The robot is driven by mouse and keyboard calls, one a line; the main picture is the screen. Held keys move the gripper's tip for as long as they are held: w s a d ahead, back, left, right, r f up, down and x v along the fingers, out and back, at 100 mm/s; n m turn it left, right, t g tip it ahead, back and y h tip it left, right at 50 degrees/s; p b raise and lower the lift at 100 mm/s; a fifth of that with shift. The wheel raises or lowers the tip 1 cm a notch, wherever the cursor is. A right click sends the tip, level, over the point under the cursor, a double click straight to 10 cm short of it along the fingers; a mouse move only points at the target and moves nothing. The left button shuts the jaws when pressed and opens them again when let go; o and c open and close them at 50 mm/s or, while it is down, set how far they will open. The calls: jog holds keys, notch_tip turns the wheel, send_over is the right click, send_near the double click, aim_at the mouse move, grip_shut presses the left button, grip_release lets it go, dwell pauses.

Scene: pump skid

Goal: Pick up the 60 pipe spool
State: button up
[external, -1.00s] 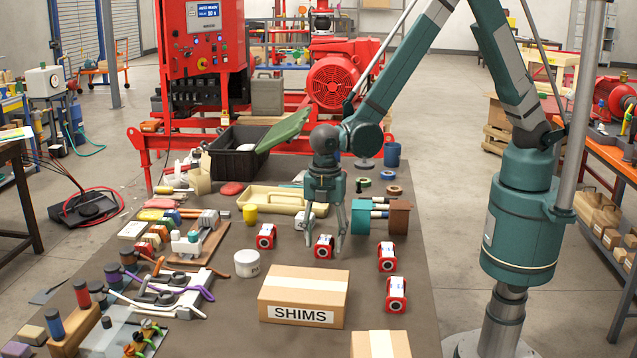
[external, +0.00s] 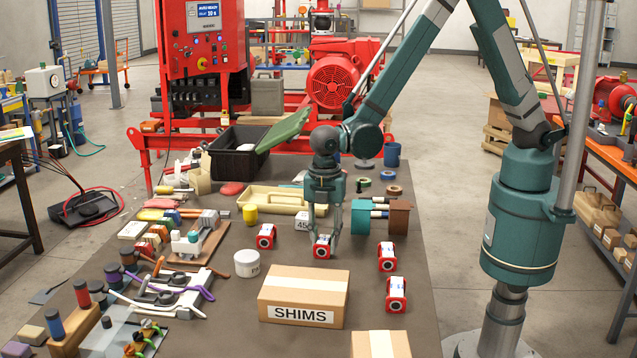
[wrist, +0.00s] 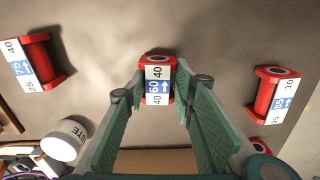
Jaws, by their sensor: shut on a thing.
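The 60 pipe spool (wrist: 158,84) is red-ended with a white and blue label reading 60, seen in the wrist view between my fingertips. In the external view the spool (external: 322,247) stands on the table behind the SHIMS box. My gripper (external: 323,238) points down over it, and its fingers are closed on the spool's two sides. In the wrist view my gripper (wrist: 157,88) has one finger on each side of it. Whether the spool touches the table cannot be told.
The SHIMS box (external: 304,296) is in front. A white tub (external: 247,263) stands left. Bare table surrounds the held spool.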

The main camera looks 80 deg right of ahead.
aim_at(324, 240)
jog(key=shift+r, duration=0.1)
jog(key=shift+r+p, duration=0.5)
jog(key=shift+r, duration=4.45)
jog(key=shift+a, duration=0.1)
